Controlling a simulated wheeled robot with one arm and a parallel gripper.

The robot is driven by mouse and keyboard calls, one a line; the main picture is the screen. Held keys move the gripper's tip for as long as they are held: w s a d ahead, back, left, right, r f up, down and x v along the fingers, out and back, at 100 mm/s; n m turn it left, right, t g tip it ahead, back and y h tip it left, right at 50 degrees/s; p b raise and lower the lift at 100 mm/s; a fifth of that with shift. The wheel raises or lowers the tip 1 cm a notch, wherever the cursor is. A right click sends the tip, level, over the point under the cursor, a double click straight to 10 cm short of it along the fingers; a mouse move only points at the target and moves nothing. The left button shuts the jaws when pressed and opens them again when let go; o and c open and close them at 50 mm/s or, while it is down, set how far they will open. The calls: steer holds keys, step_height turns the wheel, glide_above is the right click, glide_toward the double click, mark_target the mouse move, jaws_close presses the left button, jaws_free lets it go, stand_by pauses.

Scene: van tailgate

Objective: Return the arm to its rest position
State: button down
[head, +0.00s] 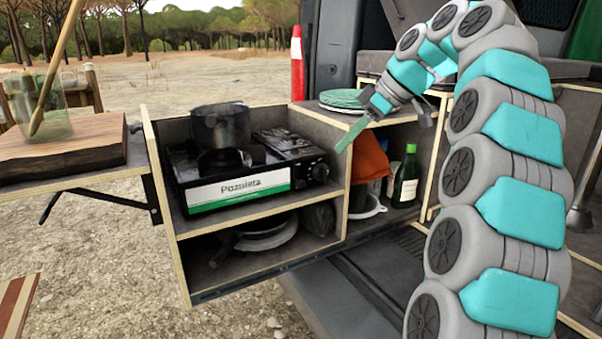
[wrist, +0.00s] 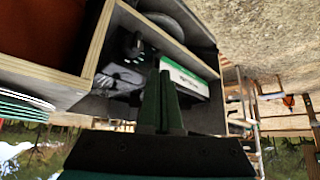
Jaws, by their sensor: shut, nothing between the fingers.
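My arm rises on the right side of the head view and bends over to the left at the top. My gripper (head: 352,136) is in front of the right part of the kitchen unit, close to its middle divider and below the plates. In the wrist view my gripper (wrist: 158,95) shows its two green fingers together with nothing between them. The wrist view is upside down, with the stove's white and green front (wrist: 185,76) beyond the fingers.
A camping stove (head: 250,180) with a dark pot (head: 220,126) stands in the left compartment. Stacked green plates (head: 342,98) lie on top at the right. An orange cloth (head: 369,158) and a green bottle (head: 405,178) are below.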

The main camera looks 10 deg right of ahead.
steer(key=s+a+f+m+g+h, duration=0.1)
steer(key=s+a+f+m+g, duration=0.15)
steer(key=s+a+f, duration=0.4)
steer(key=s+a+f+m+g+h, duration=0.1)
steer(key=s+a+f+m, duration=0.25)
steer(key=s+f, duration=0.5)
steer(key=s+d+f+m+g+h, duration=0.1)
steer(key=s+f+m+h, duration=0.1)
steer(key=s+f, duration=0.5)
steer(key=s+d+f+m+g+h, duration=0.1)
steer(key=s+f, duration=0.7)
steer(key=s, duration=0.9)
steer(key=shift+d+f+m+h, duration=0.25)
steer(key=shift+d+m+h, duration=0.3)
steer(key=shift+m, duration=0.55)
steer(key=shift+a+g, duration=0.1)
steer(key=shift+g, duration=0.15)
